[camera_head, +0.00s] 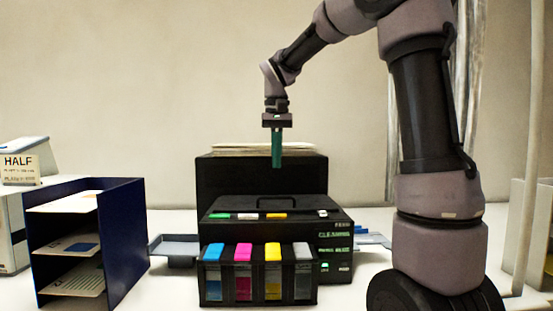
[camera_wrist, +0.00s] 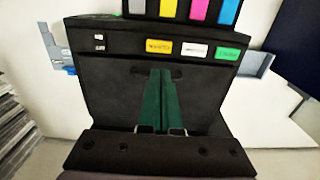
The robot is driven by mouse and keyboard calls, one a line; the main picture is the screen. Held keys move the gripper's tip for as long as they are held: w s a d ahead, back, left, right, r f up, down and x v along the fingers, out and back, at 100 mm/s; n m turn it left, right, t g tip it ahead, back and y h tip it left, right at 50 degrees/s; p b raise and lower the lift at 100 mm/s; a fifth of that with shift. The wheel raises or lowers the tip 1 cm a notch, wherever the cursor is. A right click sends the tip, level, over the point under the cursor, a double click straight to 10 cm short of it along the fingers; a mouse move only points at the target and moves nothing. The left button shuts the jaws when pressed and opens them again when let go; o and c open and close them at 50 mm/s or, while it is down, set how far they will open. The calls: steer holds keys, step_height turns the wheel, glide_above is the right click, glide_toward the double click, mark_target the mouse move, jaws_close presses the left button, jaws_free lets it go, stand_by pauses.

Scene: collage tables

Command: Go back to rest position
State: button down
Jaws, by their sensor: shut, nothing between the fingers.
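My gripper (camera_head: 277,163) hangs from my raised arm, its green fingers pointing down above the black printer (camera_head: 275,215). The fingers are together with nothing between them. In the wrist view my gripper (camera_wrist: 158,75) shows over the printer's flat black top (camera_wrist: 115,85), near its dark handle recess. The fingers look apart from the printer, with a gap beneath them in the head view. Blue, magenta, yellow and grey ink tanks (camera_head: 242,252) sit at the printer's front.
A dark blue paper organizer (camera_head: 122,240) stands at the left on the white table. A sign reading HALF (camera_head: 20,168) is behind it. A grey side tray (camera_head: 173,248) sticks out left of the printer. A pale bin (camera_head: 540,225) stands at the far right.

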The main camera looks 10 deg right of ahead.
steer(key=shift+s, duration=0.1)
steer(key=s+d+f+m+t+y, duration=0.1)
steer(key=s+d+t, duration=0.2)
steer(key=s, duration=0.6)
steer(key=s+d+f+m+t+y, duration=0.1)
steer(key=s+d+t, duration=0.2)
steer(key=s, duration=0.7)
steer(key=shift+d+f+t, duration=0.15)
steer(key=shift+f+t, duration=0.25)
steer(key=shift+t, duration=0.1)
stand_by(4.0)
